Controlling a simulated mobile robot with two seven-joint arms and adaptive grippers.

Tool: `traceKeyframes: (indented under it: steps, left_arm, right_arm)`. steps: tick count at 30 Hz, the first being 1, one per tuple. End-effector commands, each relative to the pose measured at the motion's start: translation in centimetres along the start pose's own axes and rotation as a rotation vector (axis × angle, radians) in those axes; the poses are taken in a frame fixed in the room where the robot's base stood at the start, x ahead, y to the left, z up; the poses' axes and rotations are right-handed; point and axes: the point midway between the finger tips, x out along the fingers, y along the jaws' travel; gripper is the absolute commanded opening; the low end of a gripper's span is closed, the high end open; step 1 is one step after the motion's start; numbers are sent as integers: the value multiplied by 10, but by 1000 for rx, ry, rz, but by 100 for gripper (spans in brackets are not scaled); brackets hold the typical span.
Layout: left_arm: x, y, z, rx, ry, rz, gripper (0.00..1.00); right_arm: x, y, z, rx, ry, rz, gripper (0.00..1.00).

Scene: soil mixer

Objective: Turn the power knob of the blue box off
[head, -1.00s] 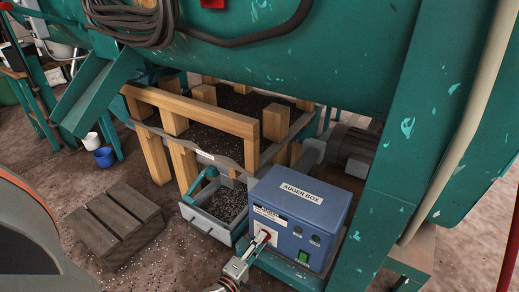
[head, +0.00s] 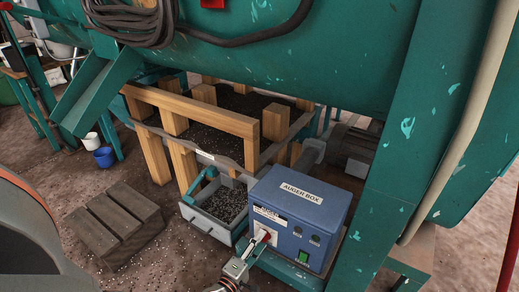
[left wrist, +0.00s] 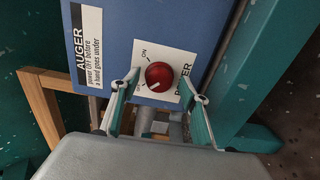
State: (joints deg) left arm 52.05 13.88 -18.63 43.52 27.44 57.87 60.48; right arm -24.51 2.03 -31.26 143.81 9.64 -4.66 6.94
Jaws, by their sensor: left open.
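The blue box (head: 299,211), labelled AUGER BOX, stands at the lower middle right of the head view. Its round red power knob (left wrist: 158,76) sits on a white plate in the left wrist view. ON is printed at the plate's upper left, and the knob's white mark points to the lower left. The print there is partly hidden by a finger. My left gripper (left wrist: 161,100) is open, with one finger on either side of the knob and no clear contact. In the head view the left gripper (head: 256,245) is in front of the box's front face. My right gripper is out of view.
A green switch (head: 303,256) is low on the box's front. A metal drawer (head: 207,225) with dark grains is left of the box. A teal post (head: 385,190) rises on its right. A wooden step (head: 113,222) stands on the floor at left.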

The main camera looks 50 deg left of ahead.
Motion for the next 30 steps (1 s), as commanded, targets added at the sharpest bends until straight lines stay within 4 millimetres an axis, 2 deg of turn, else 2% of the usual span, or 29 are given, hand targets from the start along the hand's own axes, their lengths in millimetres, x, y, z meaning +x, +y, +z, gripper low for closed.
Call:
traceKeyframes:
  steps: [5, 8, 15, 21, 25, 30]
  left_arm:
    - [-9, 0, 0, -1, 0, 0, 45]
    - [-23, -1, 0, 0, 0, -2, 45]
    - [-72, -1, 0, -1, 0, -2, 45]
    - [-105, 0, 0, -1, 1, -1, 45]
    - [-116, 0, 0, 0, 0, -1, 45]
    - [-120, 0, 0, 0, 0, 0, 45]
  right_arm:
    - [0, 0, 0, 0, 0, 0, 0]
    - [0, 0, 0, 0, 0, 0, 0]
    - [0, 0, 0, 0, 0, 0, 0]
    - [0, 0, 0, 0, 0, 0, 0]
    - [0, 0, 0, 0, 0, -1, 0]
    - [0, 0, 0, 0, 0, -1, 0]
